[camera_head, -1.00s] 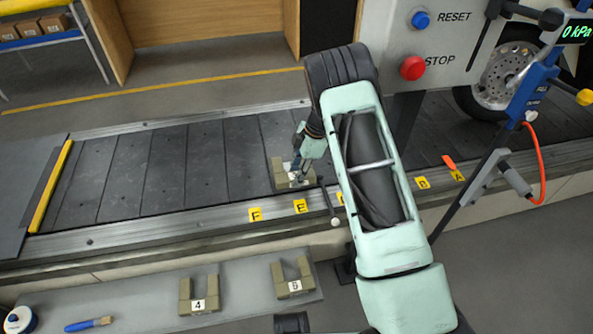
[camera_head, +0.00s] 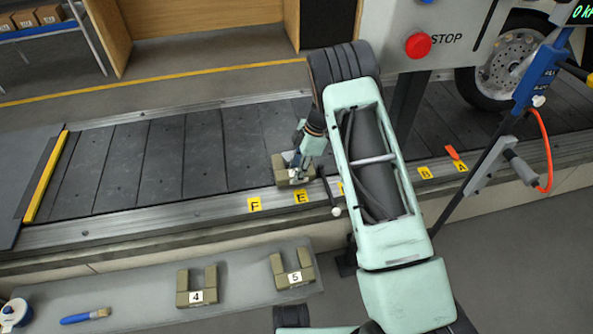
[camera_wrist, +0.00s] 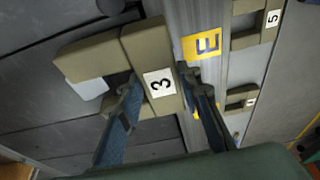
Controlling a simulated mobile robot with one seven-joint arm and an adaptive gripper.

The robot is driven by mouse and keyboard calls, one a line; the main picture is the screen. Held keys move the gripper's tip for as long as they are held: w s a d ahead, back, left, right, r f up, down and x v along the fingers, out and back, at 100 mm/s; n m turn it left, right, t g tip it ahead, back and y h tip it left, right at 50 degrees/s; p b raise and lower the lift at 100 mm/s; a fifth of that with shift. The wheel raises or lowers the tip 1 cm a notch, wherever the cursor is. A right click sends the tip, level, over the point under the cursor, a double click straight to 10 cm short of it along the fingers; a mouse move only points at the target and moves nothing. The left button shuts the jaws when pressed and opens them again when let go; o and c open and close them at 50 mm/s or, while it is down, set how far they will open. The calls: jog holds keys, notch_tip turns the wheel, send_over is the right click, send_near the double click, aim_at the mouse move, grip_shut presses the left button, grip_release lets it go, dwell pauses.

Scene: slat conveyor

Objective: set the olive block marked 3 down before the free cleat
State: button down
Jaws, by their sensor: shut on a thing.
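The olive block marked 3 (camera_wrist: 149,48) is a U-shaped piece with a white label. My gripper (camera_wrist: 165,85) is shut on its labelled side, with one blue finger on each side in the wrist view. In the head view the block (camera_head: 281,165) is at the near edge of the dark slat conveyor (camera_head: 160,165), just behind the yellow E label (camera_head: 301,197), with my gripper (camera_head: 297,173) over it. I cannot tell whether it touches the slats. A pale piece (camera_wrist: 90,88) shows beside the block. I cannot make out the free cleat; my arm hides part of the conveyor.
Olive blocks marked 4 (camera_head: 196,297) and 5 (camera_head: 280,270) lie on the grey front ledge (camera_head: 238,285), with a blue-handled brush (camera_head: 85,316). A wheel (camera_head: 500,65) stands on the conveyor at right. A red STOP button (camera_head: 418,45) is on the panel behind my arm. The left slats are clear.

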jog(key=shift+f+b, duration=0.45)
jog(key=shift+f, duration=0.05)
jog(key=c, duration=1.3)
grip_release()
jog(key=shift+r, duration=0.1)
notch_tip(320, 180, up, 10)
jog(key=shift+f, duration=0.1)
jog(key=shift+r, duration=0.2)
